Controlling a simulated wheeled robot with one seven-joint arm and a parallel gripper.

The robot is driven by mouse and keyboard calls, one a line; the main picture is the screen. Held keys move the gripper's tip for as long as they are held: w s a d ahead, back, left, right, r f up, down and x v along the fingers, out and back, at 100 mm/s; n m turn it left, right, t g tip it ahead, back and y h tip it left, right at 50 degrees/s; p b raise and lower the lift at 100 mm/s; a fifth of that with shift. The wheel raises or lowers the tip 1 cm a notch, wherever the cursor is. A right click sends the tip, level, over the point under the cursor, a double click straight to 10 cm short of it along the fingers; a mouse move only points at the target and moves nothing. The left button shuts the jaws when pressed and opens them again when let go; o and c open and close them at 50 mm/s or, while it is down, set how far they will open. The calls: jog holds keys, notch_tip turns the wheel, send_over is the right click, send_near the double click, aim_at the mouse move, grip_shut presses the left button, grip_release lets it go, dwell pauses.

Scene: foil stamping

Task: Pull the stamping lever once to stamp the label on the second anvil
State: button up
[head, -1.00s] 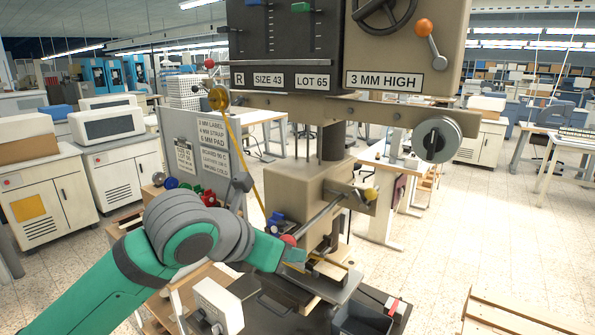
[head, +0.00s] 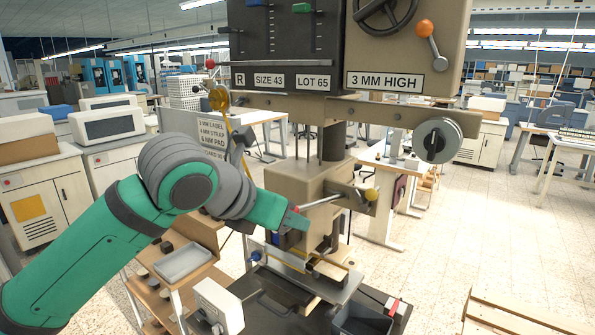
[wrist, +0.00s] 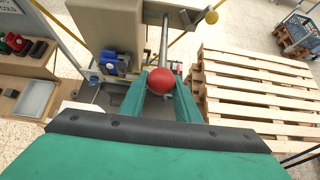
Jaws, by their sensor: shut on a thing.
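The stamping lever (head: 322,201) is a silver rod on the press, with a yellow ball (head: 371,194) at its right end. Its red ball knob (wrist: 161,81) sits between the two fingers of my gripper (wrist: 162,88) in the wrist view. My gripper (head: 297,218) is shut on the knob in the head view, beside the beige press head (head: 290,185). The lever slopes slightly down toward my gripper. Below the head, the work area (head: 335,281) holds narrow bars and a yellow strip. The second anvil and its label cannot be told apart clearly.
A black bin (head: 362,322) stands at the press's front right. A white box (head: 217,306) stands at its front left. A wooden pallet (wrist: 255,95) lies on the right. A shelf with a grey tray (head: 183,262) is left. Floor right of the press is mostly clear.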

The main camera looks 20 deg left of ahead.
jog(key=shift+w+d+r, duration=0.15)
jog(key=shift+w+r, duration=0.1)
jog(key=shift+r, duration=0.45)
jog(key=shift+w+d+r, duration=0.1)
jog(key=shift+w+r, duration=0.15)
jog(key=shift+r, duration=0.4)
jog(key=shift+w+a+r, duration=0.1)
jog(key=shift+w+r, duration=0.1)
jog(key=shift+r, duration=0.75)
jog(key=shift+w+r, duration=0.15)
jog(key=shift+r, duration=0.8)
jog(key=shift+w+d+r, duration=0.2)
jog(key=shift+w+r, duration=0.3)
jog(key=shift+r, duration=0.35)
jog(key=shift+w+d+r, duration=0.2)
jog(key=shift+w+r, duration=0.25)
jog(key=shift+r, duration=0.35)
jog(key=o, duration=1.3)
jog(key=shift+d+f, duration=0.1)
jog(key=shift+w, duration=0.1)
jog(key=v, duration=1.1)
